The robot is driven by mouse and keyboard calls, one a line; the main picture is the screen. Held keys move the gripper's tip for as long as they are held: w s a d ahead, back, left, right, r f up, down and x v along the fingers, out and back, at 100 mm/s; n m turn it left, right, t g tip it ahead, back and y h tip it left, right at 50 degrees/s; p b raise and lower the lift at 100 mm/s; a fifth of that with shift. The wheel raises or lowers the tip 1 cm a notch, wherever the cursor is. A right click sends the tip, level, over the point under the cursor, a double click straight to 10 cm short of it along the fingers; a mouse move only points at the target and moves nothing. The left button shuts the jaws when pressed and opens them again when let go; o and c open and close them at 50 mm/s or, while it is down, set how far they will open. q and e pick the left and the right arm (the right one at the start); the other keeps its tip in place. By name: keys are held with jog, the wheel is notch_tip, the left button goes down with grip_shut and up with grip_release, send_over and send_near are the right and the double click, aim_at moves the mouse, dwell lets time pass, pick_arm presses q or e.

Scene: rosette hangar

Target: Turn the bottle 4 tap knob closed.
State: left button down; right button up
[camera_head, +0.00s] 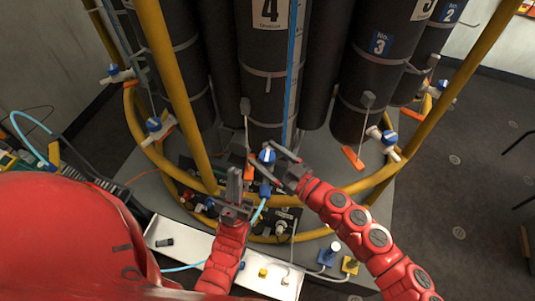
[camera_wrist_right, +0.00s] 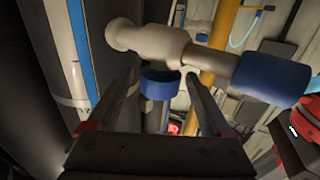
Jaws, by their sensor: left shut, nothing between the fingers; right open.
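Bottle 4 (camera_head: 270,45) is a tall dark cylinder with a white "4" label at the top middle of the head view. Its tap has a blue knob with a white mark (camera_head: 267,156). My right gripper (camera_head: 263,153) is open, with its fingers on either side of the knob; contact cannot be told. In the right wrist view a blue round part (camera_wrist_right: 160,84) shows between the open fingers (camera_wrist_right: 160,78), below the pale tap body (camera_wrist_right: 150,42). A larger blue end piece (camera_wrist_right: 270,78) lies outside them. My left gripper (camera_head: 235,183) is shut and empty, pointing up just left of the tap.
A yellow tubular frame (camera_head: 178,90) rings the bottles. Other taps with blue knobs stand at the left (camera_head: 154,124) and right (camera_head: 389,137). A white tray (camera_head: 195,247) lies in front, with a blue block (camera_head: 329,254) and a yellow block (camera_head: 350,265) beside it.

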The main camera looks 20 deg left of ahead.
grip_shut()
dwell(0.4)
